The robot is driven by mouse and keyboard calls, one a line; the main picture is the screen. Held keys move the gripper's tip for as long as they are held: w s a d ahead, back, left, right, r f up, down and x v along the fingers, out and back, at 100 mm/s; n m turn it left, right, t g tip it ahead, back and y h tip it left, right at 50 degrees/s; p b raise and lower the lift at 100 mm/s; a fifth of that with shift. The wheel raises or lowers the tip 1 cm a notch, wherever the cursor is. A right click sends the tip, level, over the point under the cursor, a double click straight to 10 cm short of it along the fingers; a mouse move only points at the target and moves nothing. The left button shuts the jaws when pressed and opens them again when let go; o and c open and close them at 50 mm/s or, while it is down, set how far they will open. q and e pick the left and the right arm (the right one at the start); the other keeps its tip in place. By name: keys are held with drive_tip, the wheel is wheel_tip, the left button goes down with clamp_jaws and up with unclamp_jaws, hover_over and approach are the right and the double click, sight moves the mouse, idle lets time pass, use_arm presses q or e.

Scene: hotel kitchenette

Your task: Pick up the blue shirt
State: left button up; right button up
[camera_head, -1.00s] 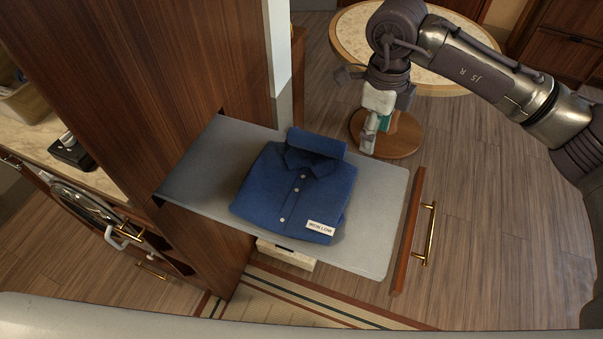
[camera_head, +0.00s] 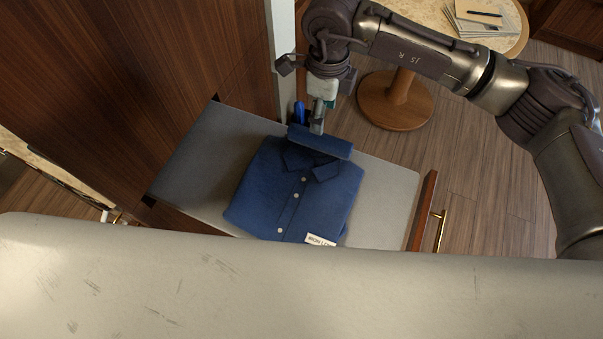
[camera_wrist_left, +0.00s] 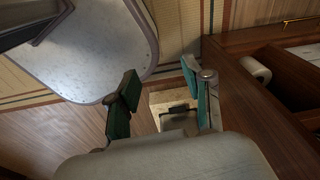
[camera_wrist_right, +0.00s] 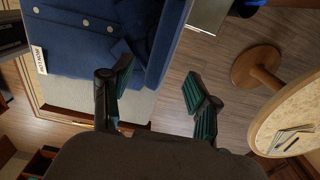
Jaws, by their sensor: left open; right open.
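The blue shirt (camera_head: 262,195) lies folded on a grey pull-out board (camera_head: 390,195), its collar end at the far side and a white label at its near edge. It also shows at the upper left of the right wrist view (camera_wrist_right: 85,40). My right gripper (camera_head: 312,118) is open at the shirt's far collar edge. In the right wrist view the open fingers (camera_wrist_right: 160,88) have one finger beside the collar edge and the other over the floor; contact is unclear. My left gripper (camera_wrist_left: 160,95) is open and empty, away from the shirt, and out of the head view.
A tall wooden cabinet (camera_head: 110,70) borders the board on the left. The board's wooden front has a brass handle (camera_head: 441,230). A round table (camera_head: 415,15) with papers (camera_head: 480,17) stands beyond on a wooden base. Open floor (camera_head: 490,200) lies to the right.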

wheel_tip(320, 180, down, 2)
drive_tip(key=shift+f+p, duration=0.25)
drive_tip(key=shift+p, duration=0.05)
drive_tip(key=shift+w+f, duration=0.15)
drive_tip(key=shift+f, duration=0.2)
wheel_tip(320, 180, down, 2)
drive_tip(key=p, duration=0.3)
drive_tip(key=shift+w+f, duration=0.1)
drive_tip(key=shift+f, duration=0.15)
wheel_tip(320, 180, down, 2)
drive_tip(key=shift+f, duration=0.4)
drive_tip(key=shift+w, duration=0.1)
use_arm(q)
wheel_tip(320, 180, up, 4)
drive_tip(key=shift+w+d+r, duration=0.1)
drive_tip(key=shift+w+r, duration=0.05)
drive_tip(key=shift+r, duration=0.05)
use_arm(e)
clamp_jaws()
